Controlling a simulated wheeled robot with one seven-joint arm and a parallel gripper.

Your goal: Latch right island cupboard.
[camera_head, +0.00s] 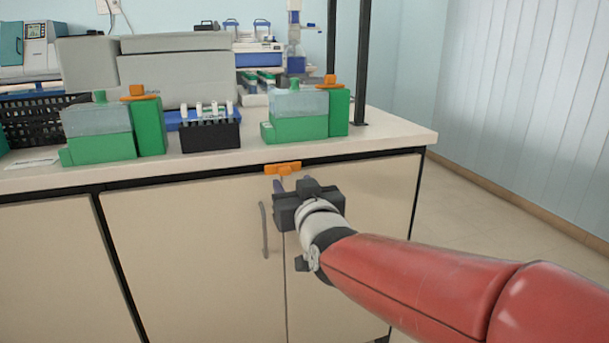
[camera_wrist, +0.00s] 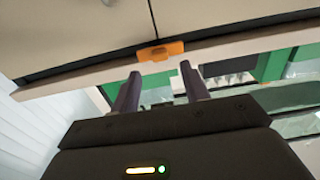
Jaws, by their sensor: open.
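The right island cupboard has two beige doors, a left door (camera_head: 190,240) and a right door (camera_head: 370,215), both looking closed, with a thin seam between them. An orange latch (camera_head: 283,168) sits at the top of the seam, just under the worktop edge. It also shows in the wrist view (camera_wrist: 160,51), just beyond the fingertips. A grey bar handle (camera_head: 264,230) is on the left door; any handle on the right door is hidden by my arm. My gripper (camera_head: 289,184) is open and empty, just below and in front of the latch, with no clear contact.
The worktop (camera_head: 400,130) overhangs the doors. On it stand two green boxes (camera_head: 100,145) (camera_head: 295,128), a black rack with white-topped tubes (camera_head: 210,135), and grey equipment (camera_head: 175,75). Free floor (camera_head: 500,235) lies to the right, before the ribbed wall.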

